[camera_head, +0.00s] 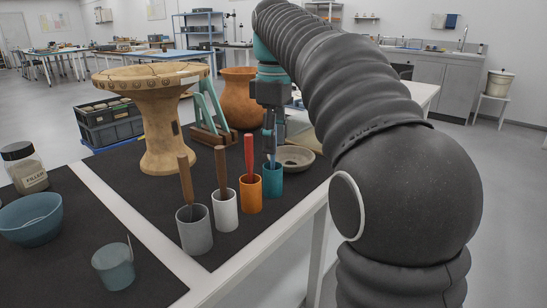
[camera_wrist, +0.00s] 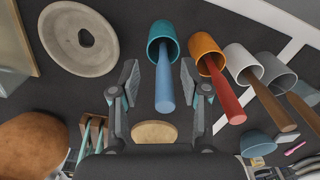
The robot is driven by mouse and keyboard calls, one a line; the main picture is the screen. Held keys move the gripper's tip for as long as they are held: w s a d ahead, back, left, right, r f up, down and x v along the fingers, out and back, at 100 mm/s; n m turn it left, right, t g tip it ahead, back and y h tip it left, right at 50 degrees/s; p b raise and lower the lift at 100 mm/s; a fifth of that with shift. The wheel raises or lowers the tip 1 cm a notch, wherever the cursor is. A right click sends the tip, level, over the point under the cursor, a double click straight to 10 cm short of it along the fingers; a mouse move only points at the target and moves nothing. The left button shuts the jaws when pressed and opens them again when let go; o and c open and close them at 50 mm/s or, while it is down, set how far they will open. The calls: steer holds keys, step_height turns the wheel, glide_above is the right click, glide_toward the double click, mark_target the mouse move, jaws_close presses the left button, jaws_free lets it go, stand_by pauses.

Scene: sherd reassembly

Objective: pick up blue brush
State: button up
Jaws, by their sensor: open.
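The blue brush (camera_wrist: 165,88) stands in a teal cup (camera_wrist: 163,30); its handle shows in the wrist view, and its lower end is hidden in the cup. The cup (camera_head: 273,182) is at the right end of a row of cups in the head view. My gripper (camera_head: 269,142) points down above this cup. In the wrist view my gripper (camera_wrist: 160,78) is open, with one finger on each side of the blue handle. I see gaps between the handle and both fingers.
An orange cup (camera_head: 251,196) with a red handle stands close beside the teal cup. White (camera_head: 225,212) and grey (camera_head: 194,232) cups with brown handles continue the row. A shallow stone bowl (camera_head: 295,157), a terracotta vase (camera_head: 241,95) and a large pedestal vessel (camera_head: 158,120) stand nearby.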

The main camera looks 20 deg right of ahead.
steer(key=shift+s+a+f+b, duration=0.15)
steer(key=shift+f+b, duration=0.25)
steer(key=shift+f, duration=1.5)
jaws_close()
steer(key=shift+r, duration=0.15)
step_height(320, 180, up, 10)
steer(key=p, duration=0.3)
